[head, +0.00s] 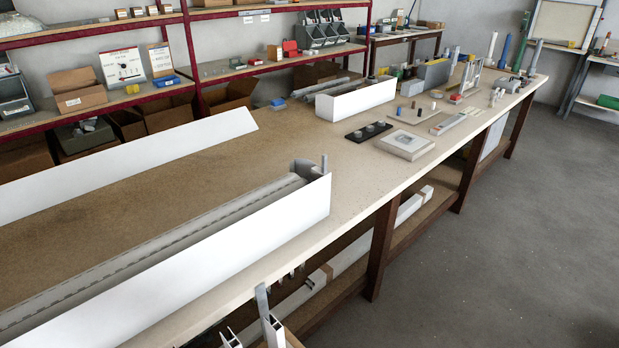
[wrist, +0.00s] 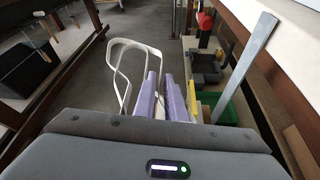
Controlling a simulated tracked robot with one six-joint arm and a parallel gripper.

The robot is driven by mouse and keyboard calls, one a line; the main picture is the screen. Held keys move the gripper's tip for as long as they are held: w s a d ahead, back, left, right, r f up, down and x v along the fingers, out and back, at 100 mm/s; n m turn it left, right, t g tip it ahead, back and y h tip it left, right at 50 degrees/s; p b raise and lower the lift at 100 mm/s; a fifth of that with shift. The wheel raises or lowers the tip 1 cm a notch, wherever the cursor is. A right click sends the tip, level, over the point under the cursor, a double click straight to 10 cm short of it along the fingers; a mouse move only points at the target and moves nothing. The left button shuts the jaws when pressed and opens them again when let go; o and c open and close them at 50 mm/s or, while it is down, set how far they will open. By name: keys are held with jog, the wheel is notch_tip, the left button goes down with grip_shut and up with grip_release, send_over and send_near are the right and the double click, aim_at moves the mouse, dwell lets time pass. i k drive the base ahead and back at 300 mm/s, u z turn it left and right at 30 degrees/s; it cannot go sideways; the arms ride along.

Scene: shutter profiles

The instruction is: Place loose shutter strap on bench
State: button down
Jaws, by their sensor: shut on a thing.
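The pale strap (wrist: 117,80) shows in the wrist view as a long loose loop. It extends beyond my gripper (wrist: 163,88) and bends to the left. My gripper's purple fingers are shut on the strap, with its held part mostly hidden between them. The bench (head: 345,165) fills much of the head view, with a light wooden top. I do not see the strap or my gripper in the head view.
A long white shutter box (head: 215,255) with grey slats lies on the bench. A shorter white box (head: 355,100), a black plate (head: 369,131) and a square tile (head: 406,145) stand further along. Bare bench top lies between. A metal strip (wrist: 250,68) rises right of my gripper.

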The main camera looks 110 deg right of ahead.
aim_at(346, 178)
jog(key=k, duration=2.7)
jog(key=u, duration=1.05)
jog(key=i, duration=0.15)
jog(key=z, duration=2.7)
